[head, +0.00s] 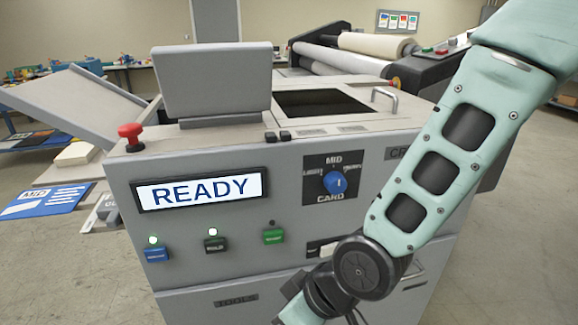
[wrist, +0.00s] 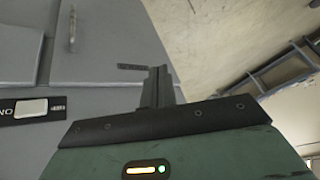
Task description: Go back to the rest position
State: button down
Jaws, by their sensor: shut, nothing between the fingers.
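My gripper (wrist: 160,86) shows in the wrist view with its fingers together and nothing between them. It is in front of the grey cabinet front of the laminator (wrist: 100,60), and I cannot tell how far off. In the head view my arm comes down from the upper right across the right part of the machine (head: 290,240), and my gripper is out of the picture below. The machine's display (head: 201,190) reads READY. A blue dial (head: 335,183) sits on its front, its pointer near MID.
A red mushroom button (head: 131,133) stands on the machine's left corner. Blue, dark and green buttons (head: 273,236) line its front. A white rocker switch (wrist: 31,108) shows in the wrist view. A sloped tray (head: 75,103) juts out left. Open floor (head: 520,230) lies at the right.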

jog(key=s+d+r+m+h, duration=0.1)
jog(key=s+d+r+h, duration=0.1)
jog(key=s+d+r, duration=0.2)
jog(key=s+d+r+m+g+h, duration=0.1)
jog(key=s+d+r+m+h, duration=0.1)
jog(key=d+r, duration=0.4)
jog(key=s+d+h, duration=0.1)
jog(key=d, duration=0.4)
jog(key=shift+s, duration=0.35)
